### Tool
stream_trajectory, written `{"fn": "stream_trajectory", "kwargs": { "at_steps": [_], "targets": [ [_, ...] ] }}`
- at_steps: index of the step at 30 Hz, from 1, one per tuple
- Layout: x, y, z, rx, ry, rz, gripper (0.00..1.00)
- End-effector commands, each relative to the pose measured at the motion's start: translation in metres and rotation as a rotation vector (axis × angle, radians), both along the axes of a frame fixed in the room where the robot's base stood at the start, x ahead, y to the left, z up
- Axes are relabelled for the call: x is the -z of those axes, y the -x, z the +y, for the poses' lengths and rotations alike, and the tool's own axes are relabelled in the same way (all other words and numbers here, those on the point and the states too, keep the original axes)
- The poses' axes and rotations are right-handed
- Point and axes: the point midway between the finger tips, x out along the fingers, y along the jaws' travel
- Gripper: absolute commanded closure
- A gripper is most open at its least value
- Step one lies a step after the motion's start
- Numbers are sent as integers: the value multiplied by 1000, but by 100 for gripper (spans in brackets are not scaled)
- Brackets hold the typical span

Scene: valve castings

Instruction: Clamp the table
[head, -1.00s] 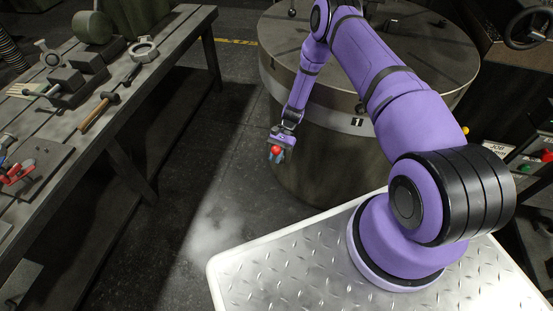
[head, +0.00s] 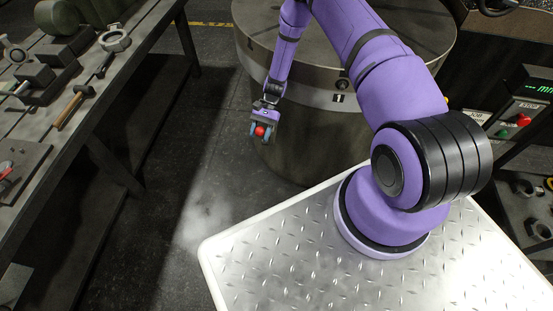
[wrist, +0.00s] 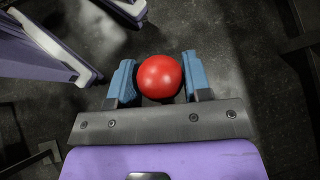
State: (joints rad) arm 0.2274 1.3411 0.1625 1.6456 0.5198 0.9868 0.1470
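The table is a large round drum-like block with a grey top (head: 322,66) and a pale band around its rim, at the top middle of the head view. My gripper (head: 262,133) hangs low by the left side of the drum, pointing down. It is closed around a red ball (head: 260,131). In the wrist view the red ball (wrist: 159,76) sits between the blue fingers of my gripper (wrist: 160,82), one on each side, seemingly touching both. Whether the ball is a knob on a lever is hidden. My arm covers part of the tabletop.
A long workbench (head: 120,75) with a hammer (head: 73,107), a metal ring (head: 115,40) and blocks stands at left. A control box (head: 520,112) with red and green buttons is at right. Dark floor (head: 190,150) lies open between bench and drum.

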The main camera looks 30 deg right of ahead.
Motion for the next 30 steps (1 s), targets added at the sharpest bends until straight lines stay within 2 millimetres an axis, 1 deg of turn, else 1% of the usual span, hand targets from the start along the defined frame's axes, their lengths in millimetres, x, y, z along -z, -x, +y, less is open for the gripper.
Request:
{"fn": "stream_trajectory", "kwargs": {
  "at_steps": [1, 3, 5, 7, 8, 11, 12, 13, 14, 18, 21, 25, 30],
  "targets": [
    [0, 16, 0, -1, -2, 11, 58],
    [-1, 31, 0, -3, -2, 12, 57],
    [-2, 45, 0, -3, -2, 15, 45],
    [-3, 61, 0, -3, -3, 15, 25],
    [-4, 67, 0, -4, -2, 16, 19],
    [-6, 89, -2, -4, -2, 17, 19],
    [-6, 97, -2, -4, 0, 17, 22],
    [-7, 104, -2, -3, 0, 18, 45],
    [-7, 109, -1, -3, -1, 16, 58],
    [-10, 131, 1, -2, -1, 14, 58],
    [-11, 143, 2, -2, -2, 12, 58],
    [-12, 151, 3, -2, -1, 10, 58],
    [-12, 154, 3, -3, -2, 8, 58]
  ]
}}
